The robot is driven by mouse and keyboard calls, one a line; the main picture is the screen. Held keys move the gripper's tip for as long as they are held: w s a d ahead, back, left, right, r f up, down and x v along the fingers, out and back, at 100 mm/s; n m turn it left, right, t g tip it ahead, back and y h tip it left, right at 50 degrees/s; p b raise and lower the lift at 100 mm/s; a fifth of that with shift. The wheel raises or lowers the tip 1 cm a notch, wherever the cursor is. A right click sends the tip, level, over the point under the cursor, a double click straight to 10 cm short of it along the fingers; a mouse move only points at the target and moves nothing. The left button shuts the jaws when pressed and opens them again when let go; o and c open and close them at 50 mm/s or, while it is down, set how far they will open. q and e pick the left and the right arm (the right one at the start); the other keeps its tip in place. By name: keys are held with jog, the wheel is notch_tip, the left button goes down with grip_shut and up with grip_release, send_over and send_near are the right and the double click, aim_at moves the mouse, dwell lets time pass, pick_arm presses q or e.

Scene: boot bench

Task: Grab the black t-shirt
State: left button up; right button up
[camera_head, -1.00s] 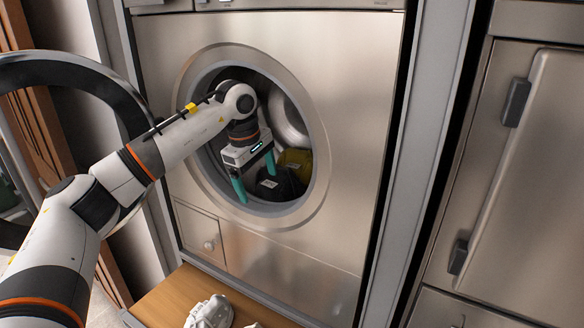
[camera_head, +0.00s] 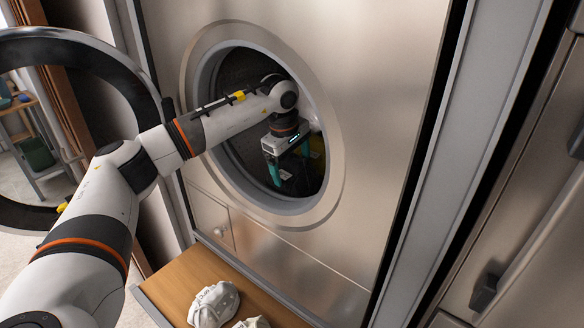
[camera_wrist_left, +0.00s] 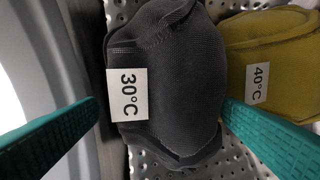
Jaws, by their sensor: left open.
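The black t-shirt (camera_wrist_left: 178,75) is a dark, bundled cloth with a white "30°C" label, lying on the perforated drum in the left wrist view. My left gripper (camera_head: 291,172) reaches through the round door opening into the drum in the head view. Its two teal fingers are spread open in the left wrist view (camera_wrist_left: 160,118). The black t-shirt lies ahead between them, with the right finger overlapping its edge. Nothing is held. In the head view the t-shirt is mostly hidden behind the gripper. My right gripper is not in view.
A yellow cloth (camera_wrist_left: 265,60) labelled "40°C" lies right beside the t-shirt. The metal door rim (camera_head: 200,155) surrounds my arm closely. The open round door (camera_head: 140,75) stands at the left. White crumpled items (camera_head: 213,303) rest on the wooden bench (camera_head: 180,285) below.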

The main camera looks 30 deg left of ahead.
pick_arm(q)
jog(key=shift+w+f, duration=0.15)
jog(key=shift+f, duration=0.4)
jog(key=shift+w+f, duration=0.15)
jog(key=shift+f, duration=0.35)
jog(key=c, duration=0.8)
